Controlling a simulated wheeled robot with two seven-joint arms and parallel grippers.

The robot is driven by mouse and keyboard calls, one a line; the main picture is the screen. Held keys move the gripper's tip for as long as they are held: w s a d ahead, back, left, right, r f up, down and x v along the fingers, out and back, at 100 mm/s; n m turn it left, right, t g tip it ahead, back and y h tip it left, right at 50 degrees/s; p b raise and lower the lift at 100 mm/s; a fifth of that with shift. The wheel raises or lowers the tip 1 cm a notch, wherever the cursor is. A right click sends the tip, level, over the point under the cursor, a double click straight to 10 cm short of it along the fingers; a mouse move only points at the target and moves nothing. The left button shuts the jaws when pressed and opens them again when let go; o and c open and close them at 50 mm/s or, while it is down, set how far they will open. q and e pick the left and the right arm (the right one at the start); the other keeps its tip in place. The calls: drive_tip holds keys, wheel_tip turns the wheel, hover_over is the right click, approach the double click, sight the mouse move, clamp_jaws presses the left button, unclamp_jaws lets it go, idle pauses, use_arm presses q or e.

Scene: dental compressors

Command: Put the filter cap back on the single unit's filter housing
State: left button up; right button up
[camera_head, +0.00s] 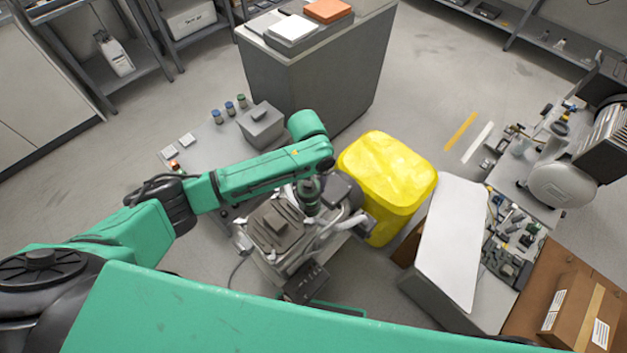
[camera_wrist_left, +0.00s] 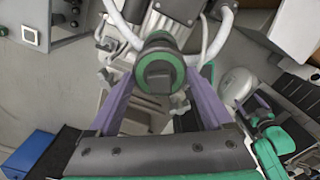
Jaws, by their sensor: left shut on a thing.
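My left gripper (camera_head: 309,196) is over the single unit (camera_head: 276,228), a compressor on a grey base with a grey block on top and light hoses. In the left wrist view its two purple fingers (camera_wrist_left: 157,85) are shut on the filter cap (camera_wrist_left: 160,68), a round black part with a green rim. The cap faces the camera, between pale hoses. The filter housing is hidden behind the cap and fingers, so I cannot tell whether they touch. A green and black arm part with purple pieces (camera_wrist_left: 268,130) shows at the lower right; its jaw state is unclear.
A yellow bin (camera_head: 390,175) stands close to the right of the unit. A grey bench (camera_head: 205,155) with small bottles and a grey box (camera_head: 261,125) lies behind it. A white panel (camera_head: 450,240) and a cardboard box (camera_head: 580,312) are at the right.

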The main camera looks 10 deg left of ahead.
sight(309, 190)
use_arm(q)
wheel_tip(309, 190, down, 4)
drive_tip(key=b, duration=0.4)
drive_tip(key=shift+f, duration=0.15)
drive_tip(key=shift+f+b, duration=0.45)
drive_tip(key=shift+f, duration=0.35)
drive_tip(key=shift+w+r+p, duration=0.1)
drive_tip(key=shift+p, duration=0.25)
drive_tip(key=shift+f+p, duration=0.2)
drive_tip(key=shift+p, duration=0.15)
idle(0.7)
